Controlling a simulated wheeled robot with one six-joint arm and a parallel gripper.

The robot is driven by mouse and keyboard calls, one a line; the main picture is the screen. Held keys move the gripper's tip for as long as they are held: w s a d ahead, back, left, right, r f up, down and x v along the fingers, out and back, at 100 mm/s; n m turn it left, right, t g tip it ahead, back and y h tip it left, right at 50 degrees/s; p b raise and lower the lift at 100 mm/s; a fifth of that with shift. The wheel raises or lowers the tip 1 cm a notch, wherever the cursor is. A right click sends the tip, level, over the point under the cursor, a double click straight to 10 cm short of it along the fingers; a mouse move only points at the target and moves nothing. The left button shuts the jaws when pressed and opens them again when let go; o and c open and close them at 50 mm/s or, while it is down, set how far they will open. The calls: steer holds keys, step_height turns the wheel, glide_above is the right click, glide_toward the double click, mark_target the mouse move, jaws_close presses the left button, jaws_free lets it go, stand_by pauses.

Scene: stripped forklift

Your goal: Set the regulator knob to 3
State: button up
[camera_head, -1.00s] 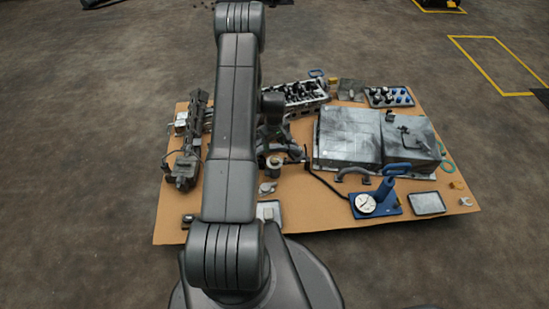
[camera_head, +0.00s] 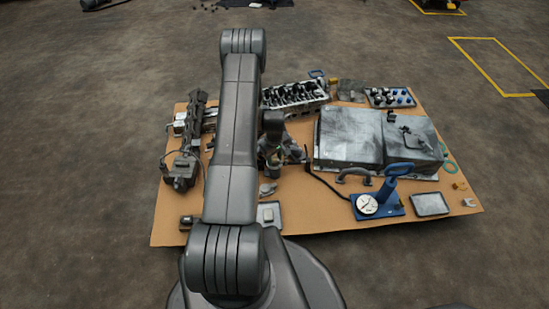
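I cannot pick out the regulator knob or its scale for sure; it may be hidden behind my arm and gripper. My gripper (camera_head: 280,158) is low over the middle-left of the brown board, just right of my forearm. Its fingers are small and dark and blend with the parts around them, so I cannot tell whether they are open or shut or touch anything. A thin dark hose (camera_head: 325,184) runs from near my gripper to a blue hand pump (camera_head: 392,190) with a round white gauge (camera_head: 367,204). The gauge's numbers are too small to read.
The brown board (camera_head: 315,215) lies on the floor. A large grey metal case (camera_head: 348,137) stands right of my gripper. A grey block with dark parts (camera_head: 295,94) is behind, a long dark assembly (camera_head: 186,150) is at left. A shallow tray (camera_head: 430,204) sits at front right.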

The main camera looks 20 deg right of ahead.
steer(key=c, duration=0.3)
steer(key=shift+c, duration=0.2)
steer(key=shift+n, duration=0.3)
steer(key=n+b, duration=0.2)
steer(key=n, duration=0.1)
steer(key=n+b, duration=0.1)
steer(key=n, duration=0.4)
steer(key=shift+n+b, duration=0.3)
steer(key=o, duration=1)
steer(key=shift+r, duration=0.1)
